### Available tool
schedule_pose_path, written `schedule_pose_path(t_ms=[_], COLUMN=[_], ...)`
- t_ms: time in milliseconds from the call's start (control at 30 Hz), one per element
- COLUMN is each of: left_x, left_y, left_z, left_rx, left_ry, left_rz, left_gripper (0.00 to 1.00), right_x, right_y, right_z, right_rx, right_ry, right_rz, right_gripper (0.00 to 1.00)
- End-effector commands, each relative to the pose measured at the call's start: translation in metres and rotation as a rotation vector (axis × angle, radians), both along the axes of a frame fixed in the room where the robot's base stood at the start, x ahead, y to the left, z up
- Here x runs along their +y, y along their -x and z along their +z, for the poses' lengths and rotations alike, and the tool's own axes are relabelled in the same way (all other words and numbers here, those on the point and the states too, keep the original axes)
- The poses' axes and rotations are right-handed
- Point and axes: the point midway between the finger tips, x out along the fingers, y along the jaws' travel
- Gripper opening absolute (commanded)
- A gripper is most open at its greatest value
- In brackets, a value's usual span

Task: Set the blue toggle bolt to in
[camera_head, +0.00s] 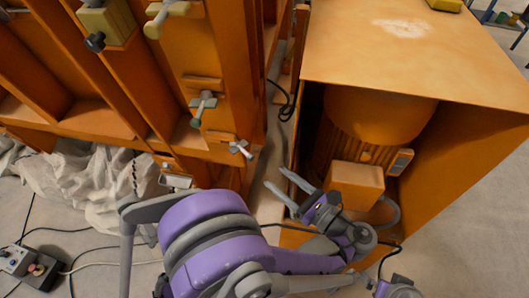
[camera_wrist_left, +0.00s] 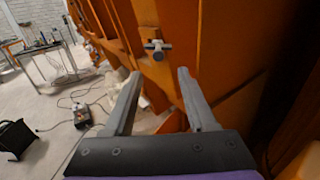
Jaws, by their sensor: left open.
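The blue toggle bolt (camera_head: 240,149) is a small pale T-shaped fitting on the lower right part of the orange frame. It also shows in the left wrist view (camera_wrist_left: 157,47), with a bluish knob and a pale crossbar, ahead of the fingers. Whether it is in or out I cannot tell. My left gripper (camera_head: 277,180) is open and empty, below and to the right of the bolt and apart from it. In the left wrist view its two fingers (camera_wrist_left: 160,76) stand wide apart, with the bolt above the gap between the tips. My right gripper is not seen.
A grey-green T-handle (camera_head: 203,108) sits above and left of the bolt. An orange box with a motor (camera_head: 375,115) inside stands on the right. A control box (camera_head: 28,262) and cables lie on the floor at left, near white plastic sheeting (camera_head: 85,185).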

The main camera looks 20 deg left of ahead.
Motion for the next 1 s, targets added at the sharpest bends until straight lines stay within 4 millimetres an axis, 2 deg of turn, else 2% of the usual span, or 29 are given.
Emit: schedule_pose_path(t_ms=[167,400,600,800,1000], left_x=[0.015,0.059,0.088,0.1,0.101], left_y=[-0.005,-0.021,-0.031,-0.036,-0.037], left_z=[0.001,0.002,0.001,0.001,0.0], left_rx=[0.001,0.0,0.0,0.0,0.0], left_ry=[-0.007,-0.005,-0.004,-0.003,-0.002], left_rz=[0.004,0.006,0.004,0.001,0.0], left_gripper=[0.57,0.57,0.57,0.57,0.57], right_x=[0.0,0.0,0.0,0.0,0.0], right_y=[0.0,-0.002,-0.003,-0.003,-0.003], right_z=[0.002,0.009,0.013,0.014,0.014], right_rx=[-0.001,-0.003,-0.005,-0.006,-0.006], right_ry=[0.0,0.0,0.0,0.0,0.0], right_rz=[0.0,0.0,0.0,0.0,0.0], right_gripper=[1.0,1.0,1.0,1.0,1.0])
